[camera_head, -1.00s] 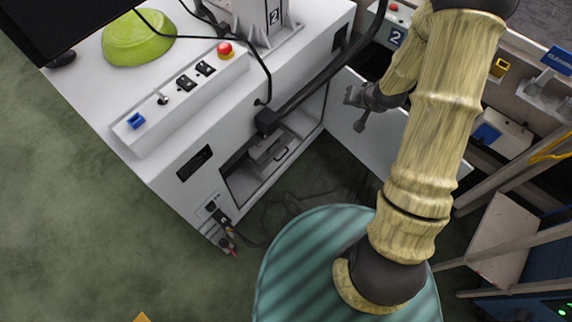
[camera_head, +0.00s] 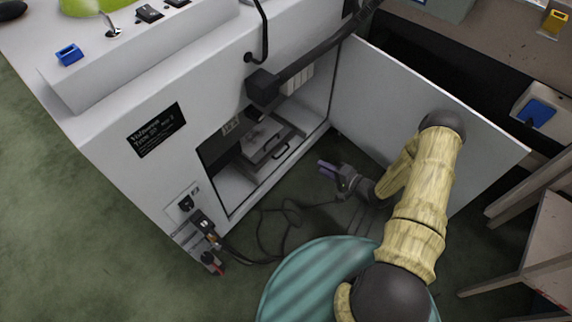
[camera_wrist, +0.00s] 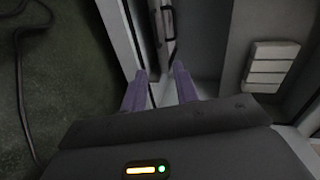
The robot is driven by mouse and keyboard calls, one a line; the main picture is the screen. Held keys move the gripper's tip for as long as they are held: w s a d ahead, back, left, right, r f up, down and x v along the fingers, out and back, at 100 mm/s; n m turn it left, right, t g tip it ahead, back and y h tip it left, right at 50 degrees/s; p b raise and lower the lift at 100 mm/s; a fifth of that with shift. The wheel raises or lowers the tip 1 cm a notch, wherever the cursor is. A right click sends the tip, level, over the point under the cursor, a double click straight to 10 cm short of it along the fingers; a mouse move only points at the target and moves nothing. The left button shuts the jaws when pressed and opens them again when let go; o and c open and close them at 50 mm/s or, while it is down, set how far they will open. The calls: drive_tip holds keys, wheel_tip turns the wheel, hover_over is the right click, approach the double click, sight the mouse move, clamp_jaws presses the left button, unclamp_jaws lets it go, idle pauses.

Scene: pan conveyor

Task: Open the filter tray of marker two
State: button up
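The marker's cabinet (camera_head: 112,170) stands open at the left in the head view. Inside it the grey filter tray (camera_head: 262,152) sits low down, with a dark handle on its front. My gripper (camera_head: 327,168) is in front of the open cabinet, to the right of the tray and apart from it, its purple fingers pointing toward the opening. In the wrist view my gripper (camera_wrist: 160,84) has its two fingers apart, with nothing clearly held between them. I cannot tell for certain which part there is the tray.
The cabinet door (camera_head: 400,105) is swung open to the right, behind my arm. A white slatted block (camera_wrist: 272,66) is on the inside wall. Cables (camera_head: 285,215) lie on the floor before the cabinet. A dark bar (camera_head: 310,70) crosses above the opening.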

drive_tip(key=shift+s+a+f+m+y, duration=0.15)
drive_tip(key=shift+s+f+y, duration=0.1)
drive_tip(key=shift+f, duration=0.3)
drive_tip(key=shift+s+a+f+m+y, duration=0.15)
drive_tip(key=shift+s+f, duration=0.1)
drive_tip(key=shift+f, duration=0.25)
drive_tip(key=b+x, duration=0.8)
drive_tip(key=x, duration=0.9)
drive_tip(key=shift+w+a+r, duration=0.1)
drive_tip(key=shift+w, duration=0.2)
clamp_jaws()
